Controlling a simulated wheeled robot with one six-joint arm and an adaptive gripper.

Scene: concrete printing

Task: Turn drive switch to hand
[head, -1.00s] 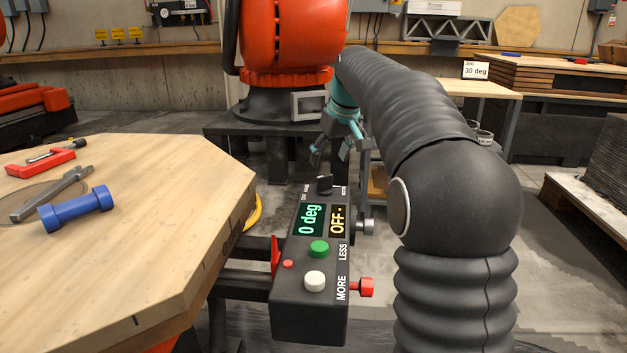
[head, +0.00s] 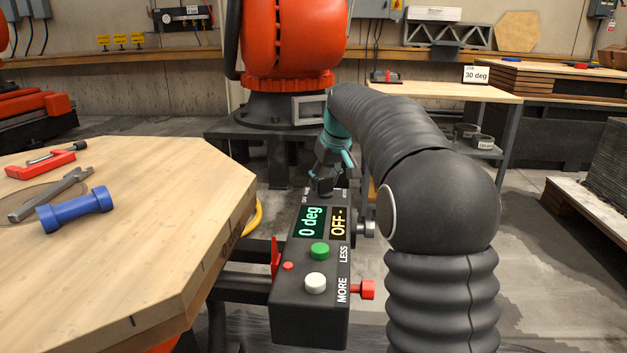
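The control box (head: 308,318) is dark grey and stands beside the wooden table. Its drive switch, a small black knob (head: 322,187), is at the far end of the top face, with small labels around it, partly hidden by my gripper. The green display (head: 310,221) reads "0 deg" and the yellow one (head: 338,222) reads "OFF-". My teal and dark gripper (head: 327,178) points down at the knob, its fingertips at or right beside it. Whether the fingers touch or grip the knob is too small and dark to tell.
The box also carries a green button (head: 320,251), a white button (head: 315,283), a small red button (head: 288,266) and a red side knob (head: 367,289). The wooden table (head: 150,210) at left holds a blue dumbbell-shaped piece (head: 75,209). An orange robot (head: 290,45) stands behind.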

